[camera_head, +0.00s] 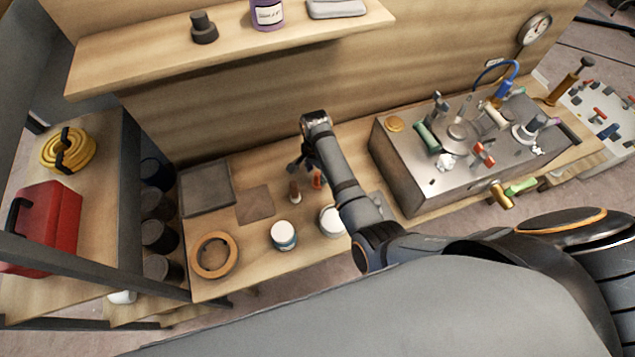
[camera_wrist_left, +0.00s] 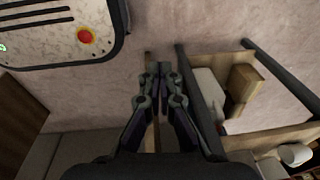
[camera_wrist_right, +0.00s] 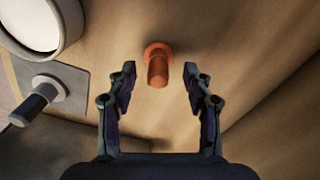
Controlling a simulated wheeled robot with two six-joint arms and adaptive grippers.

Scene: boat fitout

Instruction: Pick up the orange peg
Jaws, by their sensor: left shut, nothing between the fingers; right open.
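The orange peg (camera_wrist_right: 158,66) stands on the wooden bench, with a round flange at its base, in the right wrist view. My right gripper (camera_wrist_right: 160,80) is open, and the peg shows between its two fingers, touching neither as far as I can see. In the head view the peg (camera_head: 317,180) is a small orange shape partly hidden by my right arm, just below the right gripper (camera_head: 304,163). My left gripper (camera_wrist_left: 159,75) is shut and empty in the left wrist view, over the floor and away from the bench.
White-lidded jars (camera_head: 284,235) and a brown peg (camera_head: 295,192) stand near the orange peg. A tape ring (camera_head: 214,255) and a dark tray (camera_head: 206,188) lie to the left. A metal box (camera_head: 400,168) with fittings stands to the right. A shelf (camera_head: 232,41) overhangs the back.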

